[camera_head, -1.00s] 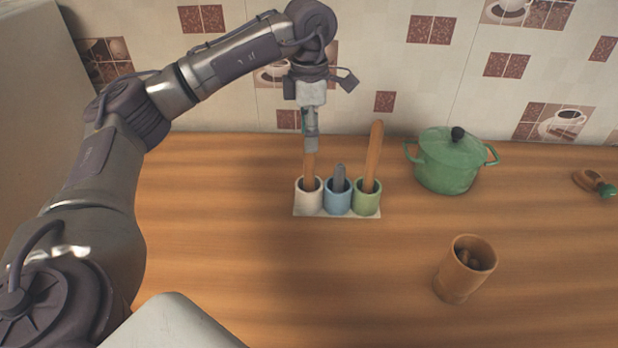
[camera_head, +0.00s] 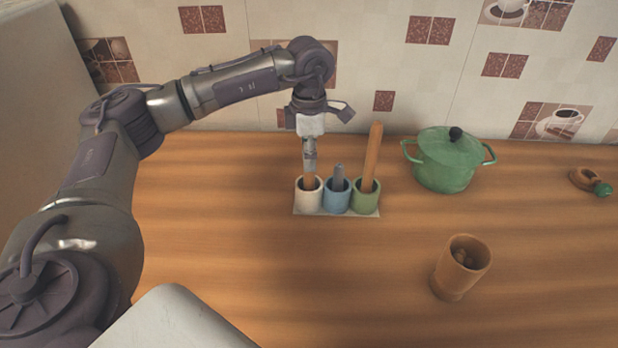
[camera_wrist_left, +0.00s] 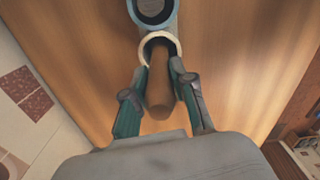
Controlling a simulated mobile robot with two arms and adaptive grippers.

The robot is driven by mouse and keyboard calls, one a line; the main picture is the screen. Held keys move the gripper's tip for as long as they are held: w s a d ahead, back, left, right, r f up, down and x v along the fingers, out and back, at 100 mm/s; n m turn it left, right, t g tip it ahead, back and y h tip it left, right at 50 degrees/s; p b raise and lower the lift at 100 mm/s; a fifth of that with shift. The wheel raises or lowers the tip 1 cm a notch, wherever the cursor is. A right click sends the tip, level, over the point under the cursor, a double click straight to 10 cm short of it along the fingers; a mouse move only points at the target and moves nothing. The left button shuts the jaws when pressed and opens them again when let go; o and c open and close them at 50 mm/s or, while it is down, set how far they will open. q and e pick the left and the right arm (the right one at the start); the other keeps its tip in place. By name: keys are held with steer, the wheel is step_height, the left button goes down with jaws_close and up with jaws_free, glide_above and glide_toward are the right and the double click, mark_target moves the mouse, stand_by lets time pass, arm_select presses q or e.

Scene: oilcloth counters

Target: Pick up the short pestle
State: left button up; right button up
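A wooden pestle (camera_wrist_left: 160,88) stands in the white cup (camera_head: 308,196) of a holder with three cups. A grey pestle (camera_head: 339,178) stands in the blue cup (camera_head: 337,198) and sticks out only a little. A longer wooden pestle (camera_head: 373,155) leans up from the green cup (camera_head: 366,200). My left gripper (camera_head: 309,168) is above the white cup, pointing down. In the wrist view its open fingers (camera_wrist_left: 161,72) are on either side of the wooden pestle, with the tips near the white rim. In the head view it hides that pestle's top. My right gripper is not in view.
The holder's base plate (camera_head: 338,213) rests on the wooden counter (camera_head: 230,260). A green lidded pot (camera_head: 446,165) stands to the right, with a wooden mortar-like cup (camera_head: 461,268) nearer. A small wooden and green item (camera_head: 590,181) lies far right. The tiled wall is behind.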

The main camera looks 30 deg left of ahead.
arm_select(q)
jaws_close()
step_height(320, 180, up, 9)
steer(key=shift+r+b, duration=0.1)
steer(key=shift+b, duration=0.8)
steer(key=shift+r, duration=0.45)
